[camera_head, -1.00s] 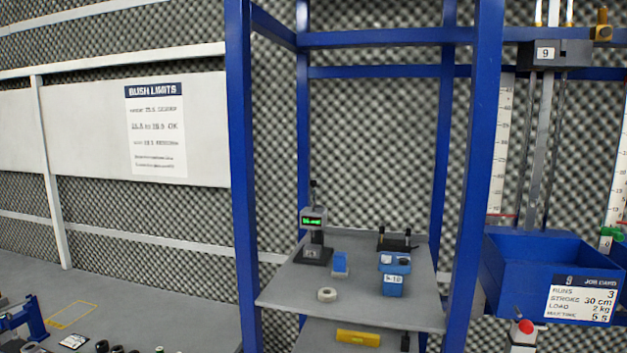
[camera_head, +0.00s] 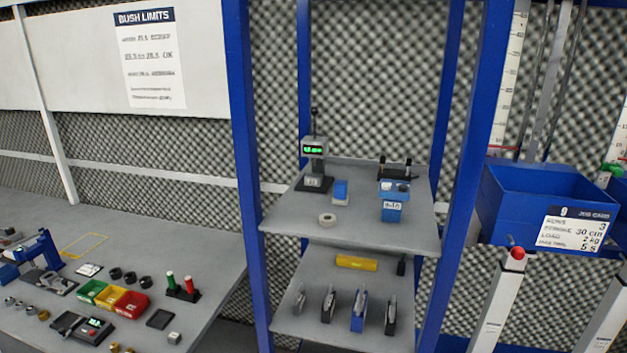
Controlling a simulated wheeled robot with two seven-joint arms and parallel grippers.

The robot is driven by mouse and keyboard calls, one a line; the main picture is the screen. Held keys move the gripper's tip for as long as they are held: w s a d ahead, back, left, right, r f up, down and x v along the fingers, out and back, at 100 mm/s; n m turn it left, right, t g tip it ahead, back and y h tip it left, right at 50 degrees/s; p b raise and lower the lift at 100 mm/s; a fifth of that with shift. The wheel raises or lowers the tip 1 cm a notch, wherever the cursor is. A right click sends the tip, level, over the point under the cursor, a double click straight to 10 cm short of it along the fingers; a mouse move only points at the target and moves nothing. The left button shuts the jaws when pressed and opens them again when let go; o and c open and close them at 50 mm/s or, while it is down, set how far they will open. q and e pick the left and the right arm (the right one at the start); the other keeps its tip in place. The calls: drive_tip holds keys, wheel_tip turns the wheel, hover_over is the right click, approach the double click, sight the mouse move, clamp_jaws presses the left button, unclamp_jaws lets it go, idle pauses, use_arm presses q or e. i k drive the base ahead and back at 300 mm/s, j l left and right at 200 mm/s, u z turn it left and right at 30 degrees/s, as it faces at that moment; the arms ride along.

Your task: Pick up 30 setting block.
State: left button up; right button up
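No block with a readable 30 shows, so I cannot tell which thing is the 30 setting block. On the upper shelf (camera_head: 285,215) stand a small blue block with a pale base (camera_head: 340,191), a pale ring (camera_head: 327,219) and a blue box with a white label (camera_head: 394,203), too small to read surely. A gauge with a green display (camera_head: 313,152) stands behind the ring. On the lower shelf (camera_head: 290,327) several upright grey, dark and blue pieces, one of them blue (camera_head: 358,311), stand in a row. Neither of my grippers is in view.
Blue posts (camera_head: 247,150) frame the shelves. At left, a grey bench (camera_head: 215,275) holds colored bins (camera_head: 113,298), a blue tool (camera_head: 42,250) and small parts. At right are a blue bin with a job card (camera_head: 520,205) and a red-topped post (camera_head: 503,295).

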sight(314, 179)
drive_tip(key=l+z, duration=0.1)
drive_tip(key=l, duration=0.25)
drive_tip(key=i+l+z, duration=0.1)
drive_tip(key=l, duration=0.25)
drive_tip(key=i+l, duration=0.15)
drive_tip(key=l, duration=0.15)
drive_tip(key=i+l+z, duration=0.15)
drive_tip(key=l, duration=0.2)
drive_tip(key=k, duration=0.05)
